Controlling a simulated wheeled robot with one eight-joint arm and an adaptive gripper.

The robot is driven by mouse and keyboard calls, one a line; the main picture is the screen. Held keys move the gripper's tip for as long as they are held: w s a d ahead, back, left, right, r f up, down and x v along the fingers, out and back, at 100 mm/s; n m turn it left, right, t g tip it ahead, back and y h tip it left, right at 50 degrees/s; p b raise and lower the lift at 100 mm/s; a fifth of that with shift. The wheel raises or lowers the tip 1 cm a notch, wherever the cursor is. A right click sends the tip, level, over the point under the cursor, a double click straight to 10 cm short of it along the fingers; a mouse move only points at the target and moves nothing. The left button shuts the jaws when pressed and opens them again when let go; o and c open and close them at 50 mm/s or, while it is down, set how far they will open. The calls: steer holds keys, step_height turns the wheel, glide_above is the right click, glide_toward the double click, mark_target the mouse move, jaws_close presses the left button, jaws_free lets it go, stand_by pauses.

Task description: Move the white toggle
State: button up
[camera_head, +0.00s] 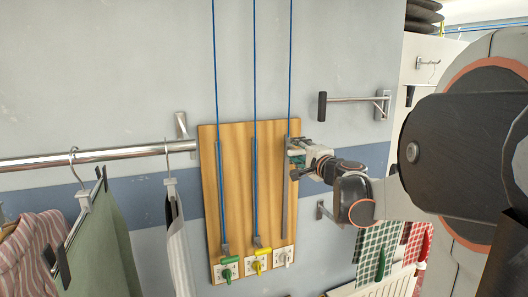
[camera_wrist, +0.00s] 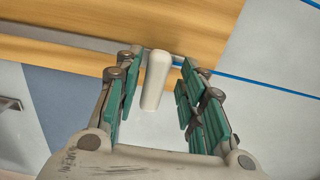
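In the wrist view, a pale white, rounded toggle handle (camera_wrist: 155,82) stands out from a grey bar and lies between the two fingers of my gripper (camera_wrist: 156,95). Small gaps show on both sides, so the fingers look open around it. In the head view, my gripper (camera_head: 296,157) is at the upper right edge of the wooden board (camera_head: 238,175) and hides the handle there. At the bottom of the board, a small white fitting (camera_head: 284,257) sits below the right-hand grey track. I cannot tell whether it is a separate toggle.
A green toggle (camera_head: 227,273) and a yellow toggle (camera_head: 257,267) sit at the board's bottom. Blue cords (camera_head: 254,60) run up from the board. A rail (camera_head: 100,157) with hanging clothes (camera_head: 112,250) is at left. A wall bracket (camera_head: 352,101) juts out right of the board.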

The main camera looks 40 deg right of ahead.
steer(key=shift+f, duration=0.1)
step_height(320, 180, down, 32)
steer(key=b, duration=2.1)
steer(key=shift+r, duration=0.2)
steer(key=o, duration=0.7)
steer(key=shift+s, duration=0.15)
steer(key=shift+c, duration=0.2)
steer(key=shift+o, duration=1.1)
steer(key=shift+s+r+n+p, duration=0.15)
steer(key=shift+s+n+p, duration=0.25)
steer(key=shift+n, duration=0.2)
steer(key=s+a+r+n+p, duration=0.25)
steer(key=s+n+p, duration=0.45)
steer(key=s+n, duration=0.75)
steer(key=w+d+n+b, duration=0.1)
steer(key=w+d+n, duration=0.1)
steer(key=w, duration=1.3)
steer(key=shift+w+d+f+b, duration=0.25)
steer(key=shift+w+f+b, duration=0.05)
steer(key=shift+c, duration=0.3)
